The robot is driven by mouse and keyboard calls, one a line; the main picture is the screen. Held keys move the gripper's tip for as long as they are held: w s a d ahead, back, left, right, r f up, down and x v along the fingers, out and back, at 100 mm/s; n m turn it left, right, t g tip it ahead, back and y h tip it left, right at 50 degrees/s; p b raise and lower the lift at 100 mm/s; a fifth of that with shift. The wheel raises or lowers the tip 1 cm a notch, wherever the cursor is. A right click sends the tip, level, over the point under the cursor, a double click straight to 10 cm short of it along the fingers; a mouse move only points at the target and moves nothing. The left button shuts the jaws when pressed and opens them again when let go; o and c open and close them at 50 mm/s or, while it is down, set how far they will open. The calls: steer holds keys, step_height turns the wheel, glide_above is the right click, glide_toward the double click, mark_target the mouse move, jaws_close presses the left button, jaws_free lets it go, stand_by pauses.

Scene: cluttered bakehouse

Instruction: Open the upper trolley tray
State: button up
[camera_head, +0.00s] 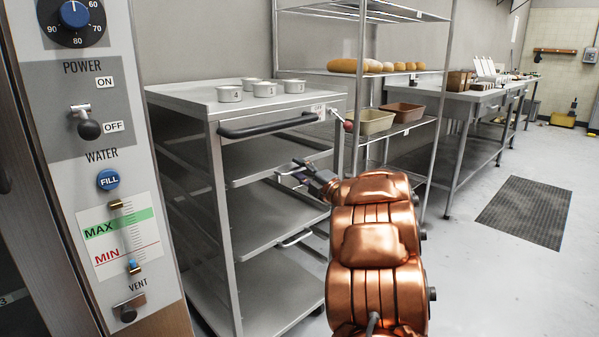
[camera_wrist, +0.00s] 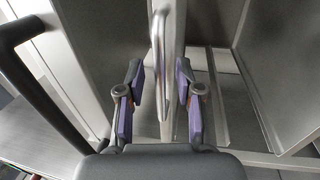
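The metal trolley (camera_head: 228,220) stands left of centre in the head view. Its upper tray (camera_head: 262,160) sits under the top, its front edge level with the frame as far as I can tell. My gripper (camera_head: 291,174) is at the tray's front and covers most of its handle there. In the wrist view the tray's slim metal handle (camera_wrist: 167,45) runs between the purple-padded fingers. My gripper (camera_wrist: 161,78) is open around it, with a gap visible on the left side; contact on the right is unclear.
A dark push bar (camera_head: 270,125) crosses above the gripper and shows at left in the wrist view (camera_wrist: 40,92). Several white ramekins (camera_head: 265,88) stand on the trolley top. A lower tray handle (camera_head: 295,238) is below. A bread rack (camera_head: 366,60) stands behind; floor at right is open.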

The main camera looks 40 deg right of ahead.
steer(key=shift+c, duration=0.2)
jaws_close()
stand_by(0.5)
